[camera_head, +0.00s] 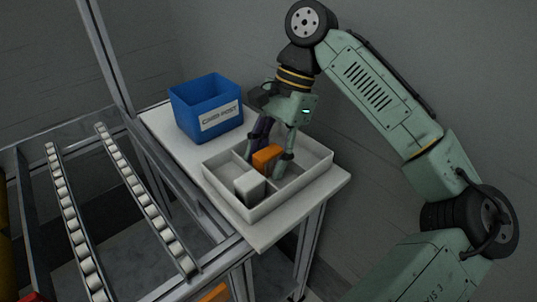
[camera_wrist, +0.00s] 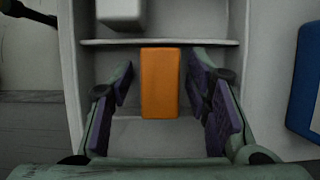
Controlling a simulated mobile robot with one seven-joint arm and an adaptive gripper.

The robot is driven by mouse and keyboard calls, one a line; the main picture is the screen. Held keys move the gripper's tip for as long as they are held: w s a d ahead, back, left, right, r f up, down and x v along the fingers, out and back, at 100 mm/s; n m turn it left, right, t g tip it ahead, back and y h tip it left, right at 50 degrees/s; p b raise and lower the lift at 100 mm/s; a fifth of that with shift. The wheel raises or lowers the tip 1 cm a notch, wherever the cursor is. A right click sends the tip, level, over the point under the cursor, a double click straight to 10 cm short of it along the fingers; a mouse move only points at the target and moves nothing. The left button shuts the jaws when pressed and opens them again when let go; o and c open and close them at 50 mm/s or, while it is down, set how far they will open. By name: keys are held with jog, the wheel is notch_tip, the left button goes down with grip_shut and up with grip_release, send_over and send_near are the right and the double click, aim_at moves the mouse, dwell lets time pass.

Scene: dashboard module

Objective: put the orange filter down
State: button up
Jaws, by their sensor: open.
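The orange filter (camera_head: 266,157) is a plain block inside the white divided tray (camera_head: 252,211) on the table. In the wrist view the orange filter (camera_wrist: 160,83) stands in one compartment, its far end near a divider. My gripper (camera_head: 272,160) reaches down into the tray. In the wrist view my gripper (camera_wrist: 165,95) is open, with one purple-padded finger on each side of the filter. A gap shows between each pad and the filter. The filter's lower part and base are partly hidden in the head view.
A white block (camera_head: 249,186) sits in another compartment of the tray; it also shows in the wrist view (camera_wrist: 121,12). A blue bin (camera_head: 207,108) with a label stands behind the tray. A roller conveyor (camera_head: 130,185) runs at the left. The tray's walls and dividers stand close around my fingers.

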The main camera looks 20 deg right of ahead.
jog(key=p+v, duration=0.1)
jog(key=v, duration=0.6)
jog(key=shift+r, duration=0.35)
jog(key=shift+d, duration=0.1)
